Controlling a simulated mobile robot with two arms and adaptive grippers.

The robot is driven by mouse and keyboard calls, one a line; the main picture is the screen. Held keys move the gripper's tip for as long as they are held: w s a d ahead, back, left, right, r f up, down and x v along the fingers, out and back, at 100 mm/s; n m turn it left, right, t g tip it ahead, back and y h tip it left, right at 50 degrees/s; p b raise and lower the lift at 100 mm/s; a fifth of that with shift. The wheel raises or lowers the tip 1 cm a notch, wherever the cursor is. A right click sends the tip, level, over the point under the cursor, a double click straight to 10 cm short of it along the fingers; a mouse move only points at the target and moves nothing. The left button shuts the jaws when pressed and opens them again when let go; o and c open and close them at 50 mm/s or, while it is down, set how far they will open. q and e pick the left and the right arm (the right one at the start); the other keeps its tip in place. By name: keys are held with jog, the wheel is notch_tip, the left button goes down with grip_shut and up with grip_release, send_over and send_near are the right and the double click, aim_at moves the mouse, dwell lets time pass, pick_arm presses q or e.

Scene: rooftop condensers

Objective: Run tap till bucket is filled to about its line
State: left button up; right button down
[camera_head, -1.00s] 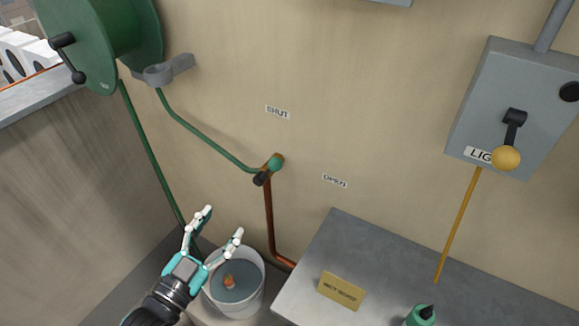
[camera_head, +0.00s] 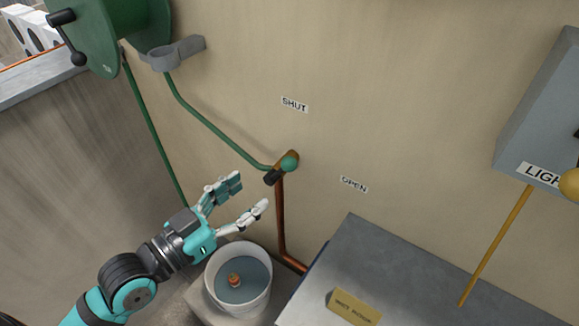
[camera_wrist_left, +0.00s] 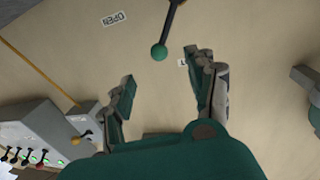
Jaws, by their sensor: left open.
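The tap's green ball knob (camera_head: 289,164) is on the wall above a copper pipe (camera_head: 281,220). In the left wrist view the knob (camera_wrist_left: 159,52) ends a dark lever (camera_wrist_left: 173,20) and lies between my finger directions, apart from them. My left gripper (camera_head: 250,192) is open and empty, below and left of the tap. Its spread fingers also show in the wrist view (camera_wrist_left: 160,67). The white bucket (camera_head: 265,296) stands below, holding grey-blue water with an orange float (camera_head: 234,280). I cannot make out its line or any running water. My right gripper is not in view.
Wall labels read SHUT (camera_head: 294,104) above the tap and OPEN (camera_head: 354,184) to its right. A green hose (camera_head: 213,127) runs to the tap from a grey bracket (camera_head: 170,54). A grey bench (camera_head: 400,262) with a yellow plate (camera_head: 355,306) stands right of the bucket.

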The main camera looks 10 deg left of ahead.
aim_at(282, 168)
pick_arm(q)
jog(key=p+x, duration=0.3)
jog(key=x, duration=0.7)
jog(key=shift+w+d, duration=0.15)
jog(key=shift+w, duration=0.15)
jog(key=shift+w+d, duration=0.25)
jog(key=shift+w, duration=0.1)
